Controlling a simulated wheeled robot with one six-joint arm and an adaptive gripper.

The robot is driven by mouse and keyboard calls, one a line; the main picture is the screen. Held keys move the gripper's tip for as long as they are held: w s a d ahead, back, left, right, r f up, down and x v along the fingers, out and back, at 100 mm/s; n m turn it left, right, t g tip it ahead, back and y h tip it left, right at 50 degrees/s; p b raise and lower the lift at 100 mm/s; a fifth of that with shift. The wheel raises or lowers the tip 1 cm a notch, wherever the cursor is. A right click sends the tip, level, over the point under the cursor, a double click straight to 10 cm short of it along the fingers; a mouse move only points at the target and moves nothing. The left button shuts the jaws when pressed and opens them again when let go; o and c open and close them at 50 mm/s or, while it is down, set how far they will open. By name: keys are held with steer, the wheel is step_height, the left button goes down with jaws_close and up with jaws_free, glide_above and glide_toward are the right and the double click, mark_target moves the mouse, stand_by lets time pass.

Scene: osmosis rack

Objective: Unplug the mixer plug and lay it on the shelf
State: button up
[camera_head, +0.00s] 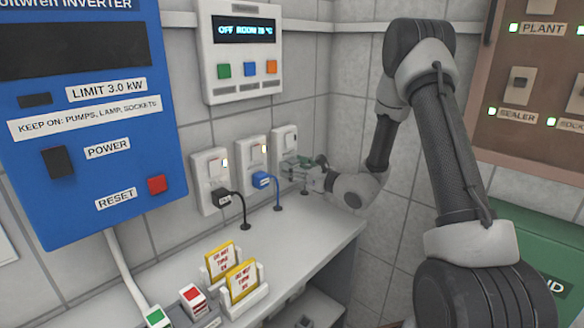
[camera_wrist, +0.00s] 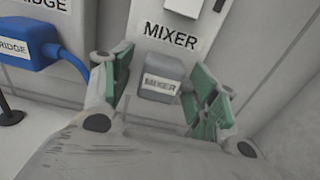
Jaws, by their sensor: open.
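The mixer plug (camera_wrist: 160,84) is a grey block with a MIXER label, seated in the rightmost wall socket (camera_head: 284,141). In the wrist view it sits below the socket's own MIXER label (camera_wrist: 171,37). My gripper (camera_wrist: 162,92) is open, its green-padded fingers on either side of the plug. I cannot tell if either finger touches it. In the head view my gripper (camera_head: 302,165) covers most of the plug. The pale shelf (camera_head: 312,232) runs below the sockets.
A blue fridge plug (camera_head: 262,180) is in the middle socket, close to my gripper's left. A black plug (camera_head: 221,198) is in the left socket. Yellow-edged cards (camera_head: 242,280) stand in holders at the shelf front. The shelf's right part is bare.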

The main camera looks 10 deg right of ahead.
steer(key=shift+c, duration=0.2)
jaws_close()
steer(key=shift+v, duration=3)
